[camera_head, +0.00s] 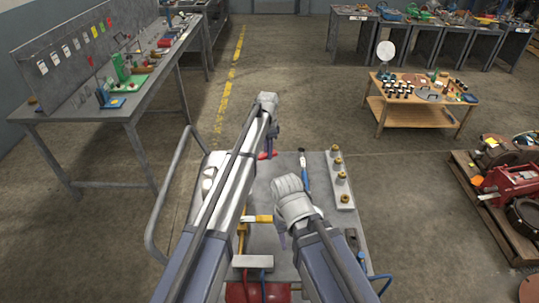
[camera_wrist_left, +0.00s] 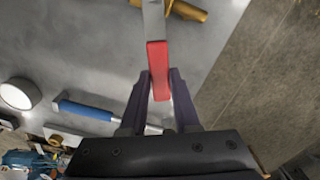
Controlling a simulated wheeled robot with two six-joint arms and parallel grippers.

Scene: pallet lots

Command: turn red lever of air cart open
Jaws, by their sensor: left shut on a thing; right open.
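The red lever (camera_wrist_left: 158,75) points down from a grey stem and a brass fitting (camera_wrist_left: 187,10) in the left wrist view. My left gripper (camera_wrist_left: 158,103) is shut on its red end, with one dark finger on each side. In the head view a bit of the red lever (camera_head: 267,155) shows beside my left gripper (camera_head: 272,133), at the far edge of the air cart (camera_head: 260,185). My left arm hides much of the lever and its fitting. My right gripper (camera_head: 283,240) is open and empty over the cart, mostly hidden under its wrist.
On the cart top lie a blue-handled tool (camera_head: 304,172), a strip with brass fittings (camera_head: 341,180) and a yellow handle (camera_head: 258,219). A red tank (camera_head: 258,292) is at the near end. A workbench (camera_head: 130,105) stands left; a wooden table (camera_head: 425,105) stands right. Floor between is clear.

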